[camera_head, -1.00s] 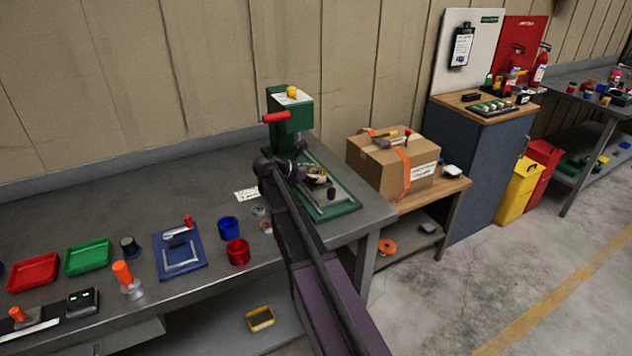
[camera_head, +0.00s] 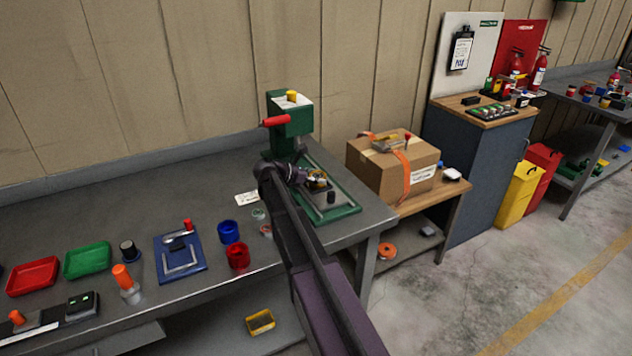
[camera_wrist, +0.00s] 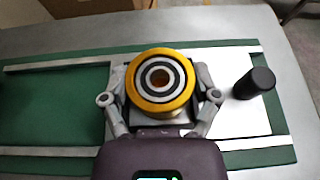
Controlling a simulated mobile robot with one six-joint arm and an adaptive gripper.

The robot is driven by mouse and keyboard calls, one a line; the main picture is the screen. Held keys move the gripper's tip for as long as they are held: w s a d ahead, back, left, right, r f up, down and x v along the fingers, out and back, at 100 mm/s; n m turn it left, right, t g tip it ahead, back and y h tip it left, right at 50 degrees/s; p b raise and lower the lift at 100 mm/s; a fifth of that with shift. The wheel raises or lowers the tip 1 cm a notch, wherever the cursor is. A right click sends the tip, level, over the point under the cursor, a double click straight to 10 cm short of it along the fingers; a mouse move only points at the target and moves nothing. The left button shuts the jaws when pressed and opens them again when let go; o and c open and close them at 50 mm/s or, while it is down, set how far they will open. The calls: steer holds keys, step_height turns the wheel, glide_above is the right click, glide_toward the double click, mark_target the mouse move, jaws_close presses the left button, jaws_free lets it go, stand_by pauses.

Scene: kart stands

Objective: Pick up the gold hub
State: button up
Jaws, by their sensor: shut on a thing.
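The gold hub (camera_wrist: 160,79) is a round gold ring with a black and white centre and a bore. In the wrist view it sits between the two fingers of my gripper (camera_wrist: 160,100), which is shut on it. It is over the light metal plate (camera_wrist: 228,85) of the green press base; I cannot tell whether it still touches the plate.
The green press (camera_head: 290,125) with a red handle rises behind my gripper. A black knob (camera_wrist: 254,83) stands on the plate to the right. A cardboard box (camera_head: 385,165) stands on the wooden side table. Blue and red cups (camera_head: 237,256) and trays lie to the left.

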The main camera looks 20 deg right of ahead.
steer(key=shift+r, duration=0.15)
steer(key=shift+r+p, duration=1.75)
steer(key=shift+p, duration=0.2)
steer(key=s+a, duration=0.2)
steer(key=s, duration=0.5)
steer(key=s+a+r+p, duration=0.1)
steer(key=s+a, duration=0.2)
steer(key=s, duration=0.5)
